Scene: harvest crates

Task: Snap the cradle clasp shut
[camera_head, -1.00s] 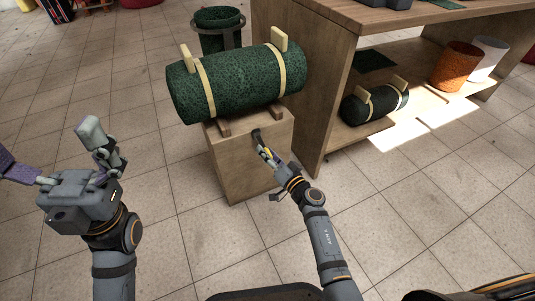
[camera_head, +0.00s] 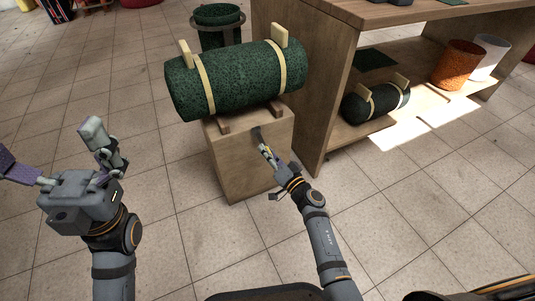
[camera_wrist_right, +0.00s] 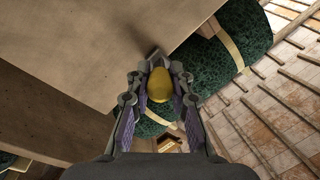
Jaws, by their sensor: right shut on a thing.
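The cradle is a wooden block (camera_head: 240,165) bearing a big dark green roll (camera_head: 232,83) with two cream straps. The dark clasp (camera_head: 257,133) sits on the block's front face near its top edge, and it also shows in the right wrist view (camera_wrist_right: 151,56). My right gripper (camera_head: 266,153) is at the clasp, shut on a yellow grip (camera_wrist_right: 159,85) that lies between its fingers. Whether the clasp is latched cannot be told. My left gripper (camera_head: 50,150) is open and empty, away from the block at the left.
A wooden shelf unit (camera_head: 333,100) stands close to the right of the block. It holds a smaller dark roll (camera_head: 376,103), an orange bin (camera_head: 458,66) and a white bin (camera_head: 487,58). A green bin (camera_head: 219,16) stands behind. The tiled floor in front is clear.

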